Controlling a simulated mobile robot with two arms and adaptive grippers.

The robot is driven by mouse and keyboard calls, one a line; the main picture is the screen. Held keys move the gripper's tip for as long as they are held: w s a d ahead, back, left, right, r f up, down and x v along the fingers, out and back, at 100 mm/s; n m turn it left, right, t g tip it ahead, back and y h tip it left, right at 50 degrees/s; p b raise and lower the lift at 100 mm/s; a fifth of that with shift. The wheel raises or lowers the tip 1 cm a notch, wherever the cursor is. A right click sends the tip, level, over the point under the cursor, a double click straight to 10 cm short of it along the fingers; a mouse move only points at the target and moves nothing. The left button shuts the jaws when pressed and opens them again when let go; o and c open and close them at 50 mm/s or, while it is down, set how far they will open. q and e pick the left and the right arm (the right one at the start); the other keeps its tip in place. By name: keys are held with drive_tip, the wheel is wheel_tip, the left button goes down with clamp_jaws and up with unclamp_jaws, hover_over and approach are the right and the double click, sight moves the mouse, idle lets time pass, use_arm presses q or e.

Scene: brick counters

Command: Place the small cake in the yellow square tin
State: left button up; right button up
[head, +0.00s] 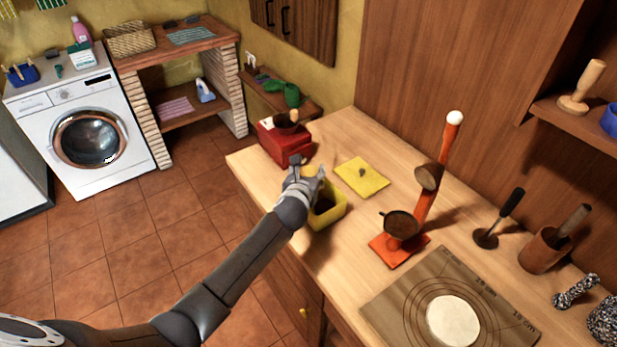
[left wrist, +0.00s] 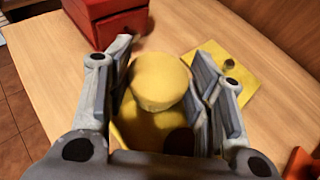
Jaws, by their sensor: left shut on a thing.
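The small cake (left wrist: 160,78) is a pale yellow round piece between the fingers of my left gripper (left wrist: 165,92) in the left wrist view. The gripper is shut on it. The yellow square tin (head: 333,214) stands on the wooden counter in the head view, with a dark inside. In the left wrist view the tin (left wrist: 140,132) shows below the cake, partly hidden by it and the fingers. My left gripper (head: 307,172) is over the far left part of the tin in the head view, and the cake cannot be made out clearly there. My right gripper is not in view.
A yellow lid (head: 362,178) with a dark knob lies right of the tin. A red box (head: 283,143) stands behind the gripper near the counter's left edge. An orange stand (head: 397,250) with a brown cup is to the right. A mat (head: 400,304) with round dough lies nearer.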

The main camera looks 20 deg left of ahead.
use_arm(q)
drive_tip(key=shift+d+f, duration=0.1)
drive_tip(key=shift+f, duration=0.7)
drive_tip(key=shift+f, duration=0.65)
drive_tip(key=o, duration=1)
drive_tip(key=shift+o, duration=0.2)
drive_tip(key=shift+r, duration=0.35)
drive_tip(key=v, duration=1.2)
drive_tip(key=shift+r+b, duration=0.3)
